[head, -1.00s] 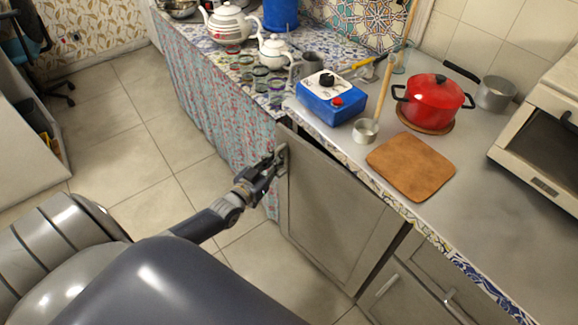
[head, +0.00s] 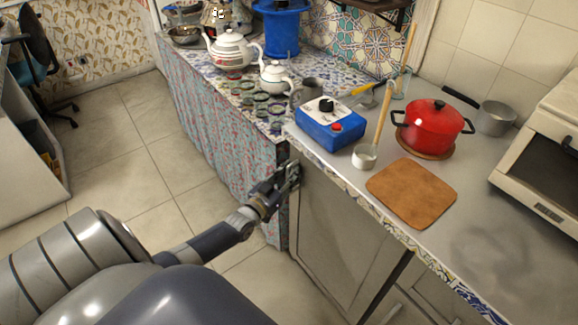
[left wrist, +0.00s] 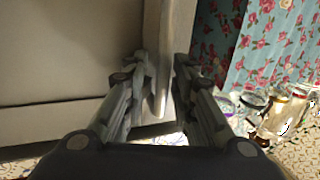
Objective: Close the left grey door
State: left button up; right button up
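The left grey door (head: 340,245) is the cabinet door under the metal counter in the head view. It stands nearly in line with the counter front; whether it is fully flush is hard to tell. My left gripper (head: 288,177) is at its upper left edge, over the handle. In the left wrist view the door's grey panel (left wrist: 60,50) fills the left, and the two fingers of the gripper (left wrist: 161,75) lie on both sides of the handle (left wrist: 160,92), close against it. My right gripper is not in view.
The counter (head: 500,245) holds a blue stove (head: 325,128), a ladle (head: 366,156), a red pot (head: 434,128) and a wooden board (head: 410,193). A cloth-covered table (head: 212,120) with teapots adjoins on the left. Tiled floor (head: 140,185) is free in front.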

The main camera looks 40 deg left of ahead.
pick_arm(q)
jog(key=shift+s, duration=0.1)
jog(key=s, duration=1.1)
jog(key=shift+s+d, duration=0.35)
jog(key=shift+s, duration=0.05)
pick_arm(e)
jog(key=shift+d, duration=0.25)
